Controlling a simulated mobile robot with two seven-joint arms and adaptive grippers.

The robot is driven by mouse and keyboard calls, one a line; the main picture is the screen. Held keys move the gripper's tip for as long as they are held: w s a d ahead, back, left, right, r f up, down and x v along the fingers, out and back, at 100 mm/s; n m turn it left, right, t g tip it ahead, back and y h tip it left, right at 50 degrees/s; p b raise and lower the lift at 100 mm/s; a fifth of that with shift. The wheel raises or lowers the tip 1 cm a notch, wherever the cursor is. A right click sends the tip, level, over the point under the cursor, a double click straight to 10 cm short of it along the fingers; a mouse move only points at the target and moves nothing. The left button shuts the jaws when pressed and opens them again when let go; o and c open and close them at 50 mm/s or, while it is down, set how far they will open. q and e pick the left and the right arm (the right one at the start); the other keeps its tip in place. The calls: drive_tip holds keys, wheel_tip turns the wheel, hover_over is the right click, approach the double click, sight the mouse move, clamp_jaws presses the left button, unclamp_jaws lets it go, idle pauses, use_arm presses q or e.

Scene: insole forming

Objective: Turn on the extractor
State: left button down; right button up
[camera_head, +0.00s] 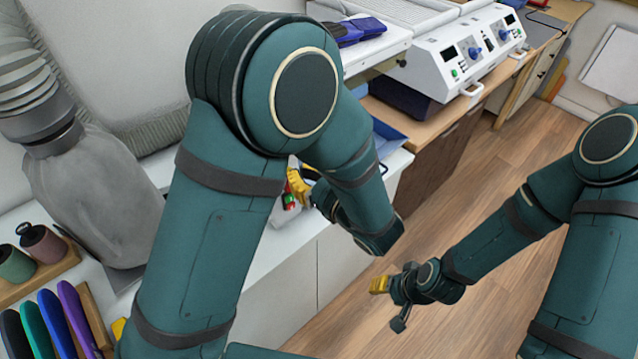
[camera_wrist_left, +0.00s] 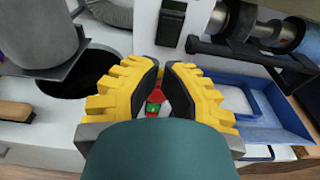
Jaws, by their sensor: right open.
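The extractor's grey bag (camera_head: 95,190) and ribbed hose stand at the left in the head view. A small control with a green button (camera_head: 290,202) and red parts sits at the worktop's front edge. In the left wrist view, the red button (camera_wrist_left: 156,95) and green button (camera_wrist_left: 152,108) show between the fingers. My left gripper (camera_head: 302,180) is at this control, partly hidden by my arm. In the wrist view its yellow fingers have a narrow gap at the tips; contact with the buttons cannot be told. My right gripper (camera_head: 386,302) is open and empty above the floor.
A white machine (camera_head: 462,62) with knobs stands at the back right. A blue tray (camera_wrist_left: 275,115) lies right of my left gripper. Coloured insoles (camera_head: 60,315) and spools (camera_head: 40,243) are at the left. The wooden floor (camera_head: 500,170) is clear.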

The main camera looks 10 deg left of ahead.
use_arm(q)
drive_tip(key=x, duration=0.4)
drive_tip(key=shift+w+a, duration=0.25)
drive_tip(key=shift+a, duration=0.05)
